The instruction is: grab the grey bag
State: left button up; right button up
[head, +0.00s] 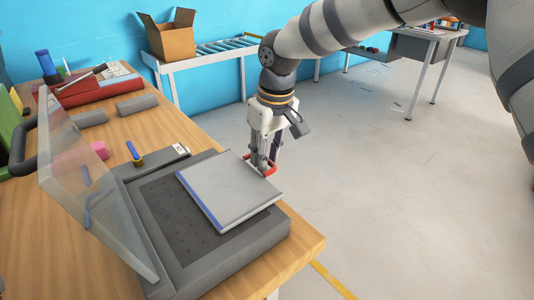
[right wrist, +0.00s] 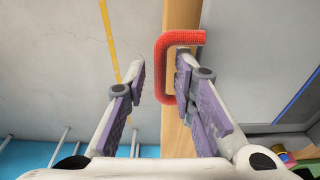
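The grey bag (head: 228,187) is a flat grey slab with a blue stripe along its near left edge. It lies on a dark perforated bed (head: 165,203). A red handle (head: 268,168) sticks out at its far right edge, and also shows in the right wrist view (right wrist: 162,72). My right gripper (head: 262,168) points down at this handle. In the right wrist view its fingers (right wrist: 160,78) are apart, with the handle's outer bar between the tips and the right fingertip overlapping the handle. Contact cannot be told. My left gripper is out of view.
A clear raised lid (head: 95,190) stands left of the bag. The wooden table (head: 305,238) holds a red case (head: 95,88), grey rolls (head: 137,105) and small tools. A cardboard box (head: 170,40) stands on a roller conveyor (head: 225,46) behind. Floor to the right is open.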

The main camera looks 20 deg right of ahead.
notch_tip(320, 180, up, 12)
jog(key=s, duration=0.1)
jog(key=shift+s+d, duration=0.3)
jog(key=shift+s, duration=0.05)
